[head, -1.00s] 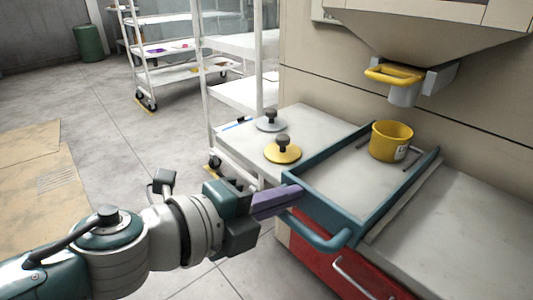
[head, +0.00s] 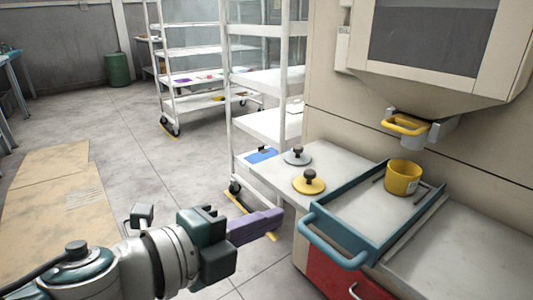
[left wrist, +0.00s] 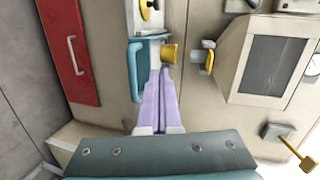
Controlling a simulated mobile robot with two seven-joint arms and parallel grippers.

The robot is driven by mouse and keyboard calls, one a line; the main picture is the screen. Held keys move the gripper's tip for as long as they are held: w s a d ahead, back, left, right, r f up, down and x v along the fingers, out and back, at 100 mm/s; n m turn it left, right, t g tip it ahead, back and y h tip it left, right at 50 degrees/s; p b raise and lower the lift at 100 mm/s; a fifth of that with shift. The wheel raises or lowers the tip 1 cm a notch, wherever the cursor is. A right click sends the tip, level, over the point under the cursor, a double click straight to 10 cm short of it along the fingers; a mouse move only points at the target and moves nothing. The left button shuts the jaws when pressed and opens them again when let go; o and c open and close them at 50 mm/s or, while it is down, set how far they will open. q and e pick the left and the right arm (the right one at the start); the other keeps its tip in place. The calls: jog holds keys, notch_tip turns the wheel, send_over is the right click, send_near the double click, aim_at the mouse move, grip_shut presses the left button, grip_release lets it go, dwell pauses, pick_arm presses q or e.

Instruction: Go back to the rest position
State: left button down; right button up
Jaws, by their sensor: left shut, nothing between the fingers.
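My left gripper (head: 256,227) reaches in from the lower left of the head view. Its purple fingers are together and empty, in the air left of the blue tray (head: 335,256). In the left wrist view the shut fingers (left wrist: 160,98) point toward the counter, with the tray's blue handle (left wrist: 135,70) beside them. My right gripper is in neither view.
A yellow cup (head: 402,178) stands in the tray. A yellow-handled holder (head: 405,124) juts from the machine. White shelf carts stand behind; the floor at left is open.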

pick_arm(q)
jog(key=a+r+n+t+y+p, duration=0.4)
jog(key=r+n+p, duration=0.35)
jog(key=r, duration=0.35)
jog(key=s+a+r+n+g+y+p, duration=0.2)
jog(key=s+a+r+n+y+p, duration=0.2)
jog(key=a+r+n+y+p, duration=0.45)
jog(key=s+a+r+n+g+h+p, duration=0.1)
jog(key=s+a+r+n+g+p, duration=0.2)
jog(key=s, duration=0.4)
jog(key=s+a+r+n+g+p, duration=0.1)
jog(key=s+r+n+g+p, duration=0.2)
jog(key=s, duration=0.4)
jog(key=s+a+r+n+g+h+p, duration=0.1)
jog(key=s+a+n+g+p, duration=0.15)
jog(key=s+p, duration=0.35)
notch_tip(320, 180, up, 37)
jog(key=s+p, duration=0.1)
jog(key=p, duration=3.4)
jog(key=shift+f, duration=0.15)
